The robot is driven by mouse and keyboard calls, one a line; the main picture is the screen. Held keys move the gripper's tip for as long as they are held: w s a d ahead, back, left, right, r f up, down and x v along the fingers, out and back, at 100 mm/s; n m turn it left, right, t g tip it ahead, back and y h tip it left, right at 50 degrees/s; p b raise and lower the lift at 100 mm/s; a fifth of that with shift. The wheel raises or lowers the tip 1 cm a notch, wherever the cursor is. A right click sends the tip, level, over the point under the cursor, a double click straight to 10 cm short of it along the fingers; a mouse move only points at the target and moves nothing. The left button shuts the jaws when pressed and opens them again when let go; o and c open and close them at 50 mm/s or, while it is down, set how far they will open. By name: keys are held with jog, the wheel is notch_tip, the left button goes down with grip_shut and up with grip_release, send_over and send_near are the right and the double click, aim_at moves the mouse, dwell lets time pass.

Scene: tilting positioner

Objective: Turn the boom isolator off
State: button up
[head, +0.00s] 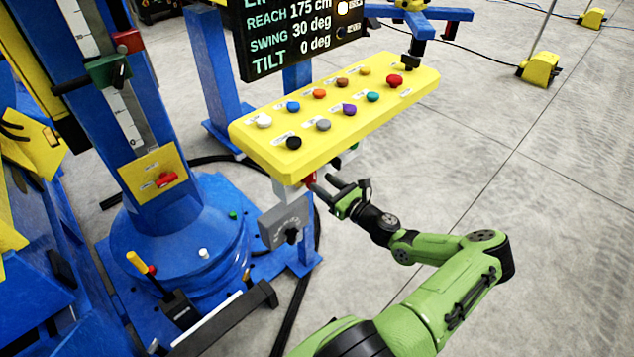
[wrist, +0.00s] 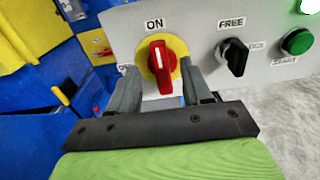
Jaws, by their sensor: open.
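A red rotary switch (wrist: 162,65) on a yellow disc is on a grey panel (wrist: 208,70) in the wrist view. Its handle stands upright, in line with the ON label above it; another label at its left is mostly hidden. No label naming it as the boom isolator is readable. My gripper (wrist: 160,72) is open, with one finger on each side of the red handle; contact is not clear. In the head view my gripper (head: 326,182) is just under the yellow console's near edge, and a small red part of the switch (head: 310,180) shows at its tips.
A black selector (wrist: 236,57) marked FREE and a green START button (wrist: 297,41) are right of the switch. The yellow console (head: 335,120) with several coloured buttons overhangs my gripper. A grey box with a black knob (head: 291,236) hangs lower left.

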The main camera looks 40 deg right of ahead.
aim_at(315, 177)
jog(key=w, duration=0.3)
jog(key=shift+w, duration=0.2)
jog(key=shift+c, duration=0.3)
grip_shut()
